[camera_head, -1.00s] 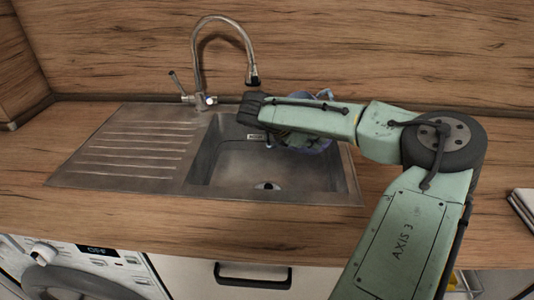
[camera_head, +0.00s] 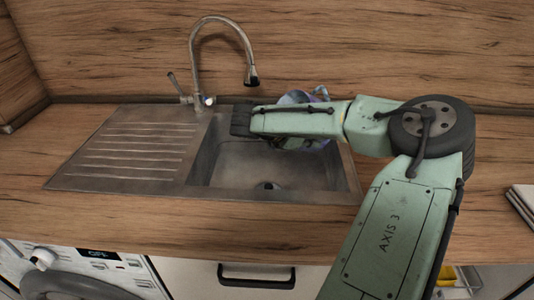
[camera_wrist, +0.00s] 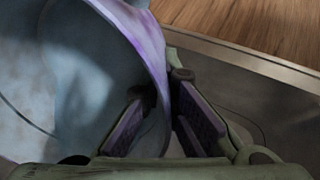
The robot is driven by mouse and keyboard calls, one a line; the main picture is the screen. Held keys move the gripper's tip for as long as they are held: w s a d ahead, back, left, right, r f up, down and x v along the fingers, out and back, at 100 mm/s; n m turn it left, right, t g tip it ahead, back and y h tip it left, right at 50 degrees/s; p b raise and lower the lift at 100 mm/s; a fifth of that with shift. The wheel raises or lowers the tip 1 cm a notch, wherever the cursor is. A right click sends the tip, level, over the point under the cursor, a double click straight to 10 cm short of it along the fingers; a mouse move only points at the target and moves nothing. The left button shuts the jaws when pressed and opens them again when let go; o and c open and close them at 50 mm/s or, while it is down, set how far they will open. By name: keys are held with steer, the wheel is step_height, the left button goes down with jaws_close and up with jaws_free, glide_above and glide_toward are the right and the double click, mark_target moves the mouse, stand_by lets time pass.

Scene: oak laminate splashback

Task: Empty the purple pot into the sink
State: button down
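The purple pot (camera_head: 298,98) is mostly hidden behind my arm in the head view, over the right back part of the sink (camera_head: 225,172). Its purple rim and blue-grey inside (camera_wrist: 85,80) fill the left of the wrist view. The pot looks tilted; no separate contents can be made out. My gripper (camera_wrist: 163,112) has one finger on each side of the pot's wall near the rim and is shut on it. The fingers are hidden in the head view. The sink's basin looks empty where it shows.
The curved tap (camera_head: 250,65) stands behind the sink, its spout left of the pot. The ribbed drainboard (camera_head: 135,150) on the left is clear. The wooden worktop (camera_head: 150,220) is free in front. White folded items (camera_head: 524,205) lie at the right edge.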

steer(key=shift+s+a+r+t+h, duration=0.1)
steer(key=shift+a+r+t+h, duration=0.2)
steer(key=shift+r+h, duration=0.25)
steer(key=shift+s+a+r+t+h, duration=0.15)
steer(key=shift+r+t+h, duration=0.15)
steer(key=shift+r+h, duration=0.2)
stand_by(0.8)
